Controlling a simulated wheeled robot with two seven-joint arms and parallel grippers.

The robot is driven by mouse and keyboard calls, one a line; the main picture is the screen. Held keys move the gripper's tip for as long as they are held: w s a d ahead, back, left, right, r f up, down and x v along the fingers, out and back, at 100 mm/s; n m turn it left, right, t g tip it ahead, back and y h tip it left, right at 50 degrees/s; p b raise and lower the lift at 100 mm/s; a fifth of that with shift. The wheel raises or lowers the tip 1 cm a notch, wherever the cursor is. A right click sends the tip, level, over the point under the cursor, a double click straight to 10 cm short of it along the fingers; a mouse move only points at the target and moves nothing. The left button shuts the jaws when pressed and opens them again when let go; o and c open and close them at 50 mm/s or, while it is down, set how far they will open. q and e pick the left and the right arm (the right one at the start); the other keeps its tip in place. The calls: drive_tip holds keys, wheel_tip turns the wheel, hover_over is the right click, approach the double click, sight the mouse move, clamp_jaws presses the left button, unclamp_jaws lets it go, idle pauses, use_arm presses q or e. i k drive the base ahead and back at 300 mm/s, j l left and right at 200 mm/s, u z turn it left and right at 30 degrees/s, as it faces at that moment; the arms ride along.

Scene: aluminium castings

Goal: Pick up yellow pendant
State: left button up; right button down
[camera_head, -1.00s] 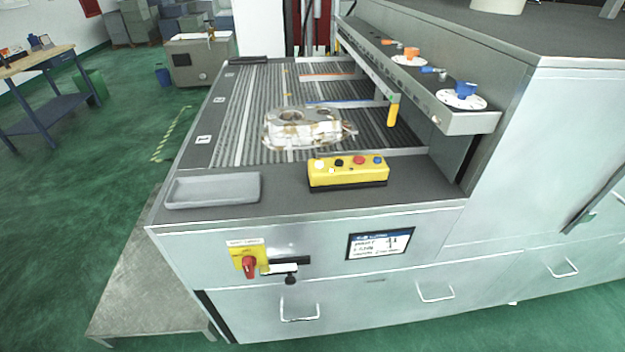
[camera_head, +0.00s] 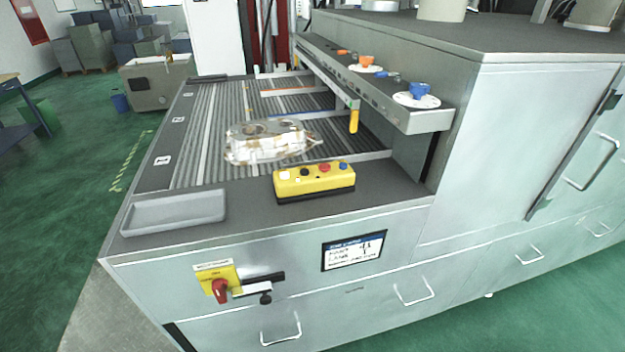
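The yellow pendant (camera_head: 314,179) is a yellow box with a black base and several coloured buttons on top. It lies on the dark front ledge of the machine, just in front of the slatted bed. Nothing covers it. Neither of my grippers shows in the head view.
A grey tray (camera_head: 174,212) lies left of the pendant on the ledge. A metal casting (camera_head: 268,142) sits on the slats behind. A yellow-tipped post (camera_head: 354,119) hangs at the right. A red switch on a yellow plate (camera_head: 219,284) and a display (camera_head: 353,250) are on the front panel.

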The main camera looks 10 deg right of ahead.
sight(318, 184)
drive_tip(key=l+z, duration=0.95)
drive_tip(key=k+l, duration=0.05)
